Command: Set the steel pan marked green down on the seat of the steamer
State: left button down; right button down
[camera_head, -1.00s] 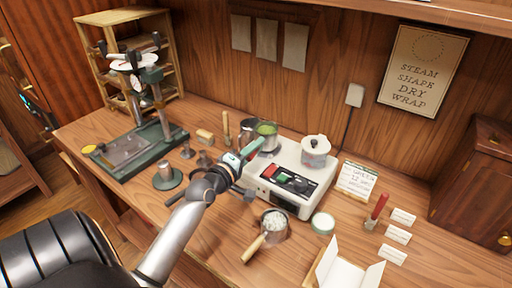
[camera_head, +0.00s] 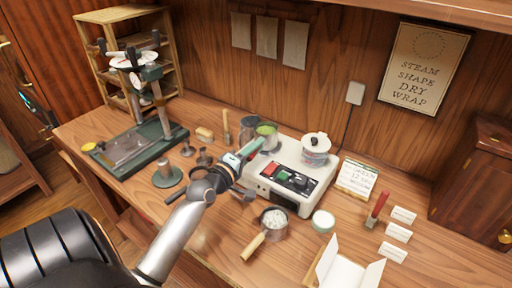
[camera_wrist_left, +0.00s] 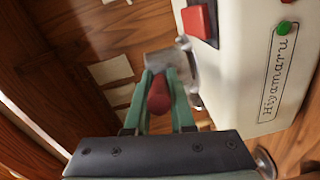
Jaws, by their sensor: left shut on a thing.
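My left gripper (camera_head: 250,148) reaches in at the left end of the white steamer (camera_head: 310,178). It is shut on the handle of a small steel pan (camera_head: 268,145) with a green top. In the left wrist view, the dark red handle (camera_wrist_left: 160,95) sits between the green fingers, and the pan's steel side (camera_wrist_left: 165,62) shows beyond them. The pan is level over the steamer's back left part. I cannot tell whether it touches the steamer. The seat is mostly hidden by the pan and gripper. My right gripper is not in view.
A lidded white pot (camera_head: 315,150) stands on the steamer's right. A steel pan of white grains (camera_head: 273,222) lies in front. A dark metal cup (camera_head: 249,127) stands close behind the gripper. A green-based press (camera_head: 130,150) stands left; a red-handled tool (camera_head: 378,207) stands right.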

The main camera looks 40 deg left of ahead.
pick_arm(q)
jog(key=shift+f+b, duration=0.35)
jog(key=shift+f, duration=0.15)
jog(key=c, duration=0.7)
grip_release()
jog(key=shift+f, duration=0.2)
jog(key=shift+s, duration=0.1)
jog(key=shift+s+d+r+b, duration=0.15)
jog(key=shift+s+d+b, duration=0.1)
jog(key=shift+s, duration=1.8)
jog(key=shift+s+d+r+b, duration=0.1)
jog(key=shift+s+d+b, duration=0.15)
jog(key=shift+s, duration=1.8)
jog(key=shift+s+d+r+b, duration=0.15)
jog(key=shift+s+b, duration=0.1)
jog(key=shift+s, duration=1.8)
